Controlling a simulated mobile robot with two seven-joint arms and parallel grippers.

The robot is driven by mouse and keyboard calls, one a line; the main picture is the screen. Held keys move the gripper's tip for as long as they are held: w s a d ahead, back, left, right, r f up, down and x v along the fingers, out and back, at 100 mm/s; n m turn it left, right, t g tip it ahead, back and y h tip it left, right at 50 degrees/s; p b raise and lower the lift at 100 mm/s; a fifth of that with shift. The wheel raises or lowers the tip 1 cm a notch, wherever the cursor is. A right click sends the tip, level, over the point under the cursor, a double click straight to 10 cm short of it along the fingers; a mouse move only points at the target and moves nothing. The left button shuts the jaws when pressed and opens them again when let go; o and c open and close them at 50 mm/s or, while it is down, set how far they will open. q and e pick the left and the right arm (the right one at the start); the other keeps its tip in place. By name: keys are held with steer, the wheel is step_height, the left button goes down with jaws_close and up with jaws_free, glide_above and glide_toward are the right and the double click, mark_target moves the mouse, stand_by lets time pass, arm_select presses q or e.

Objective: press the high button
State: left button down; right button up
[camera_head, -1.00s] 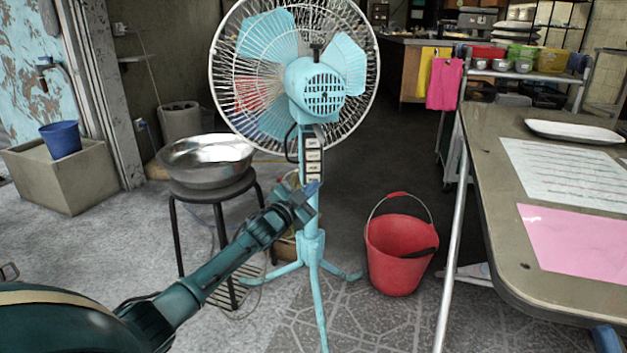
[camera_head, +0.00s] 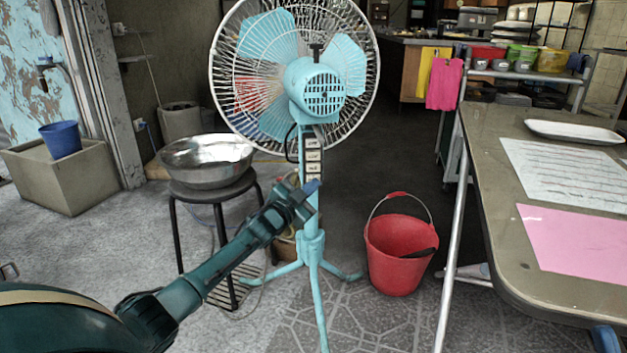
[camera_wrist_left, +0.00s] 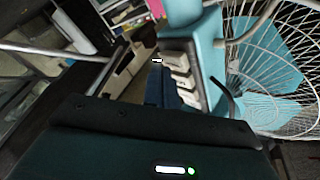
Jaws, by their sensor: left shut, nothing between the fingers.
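A light-blue stand fan (camera_head: 322,88) stands upright with the back of its head toward me. Its column carries a vertical row of white push buttons (camera_head: 313,155), whose labels are too small to read, so I cannot tell which is the high button. The buttons also show in the left wrist view (camera_wrist_left: 180,68). My left gripper (camera_head: 313,188) is shut and empty, at the lower end of the button row. In the left wrist view its fingertips (camera_wrist_left: 157,68) are just left of the buttons; I cannot tell whether they touch. My right gripper is not in view.
A steel basin (camera_head: 207,163) sits on a black stool (camera_head: 214,194) left of the fan. A red bucket (camera_head: 398,255) stands on the floor to its right. A table (camera_head: 490,150) with papers fills the right side. Dark floor behind the fan is open.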

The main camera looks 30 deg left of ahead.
arm_select(q)
steer(key=shift+w+a, duration=0.3)
stand_by(0.6)
steer(key=shift+d, duration=0.1)
steer(key=shift+s+d+p, duration=0.5)
steer(key=shift+s+p, duration=0.1)
steer(key=shift+p, duration=0.25)
steer(key=s+d+p, duration=0.1)
steer(key=s+p, duration=0.1)
steer(key=s+d+p, duration=0.1)
steer(key=d+p, duration=0.1)
steer(key=shift+s+d, duration=0.2)
steer(key=shift+s, duration=0.15)
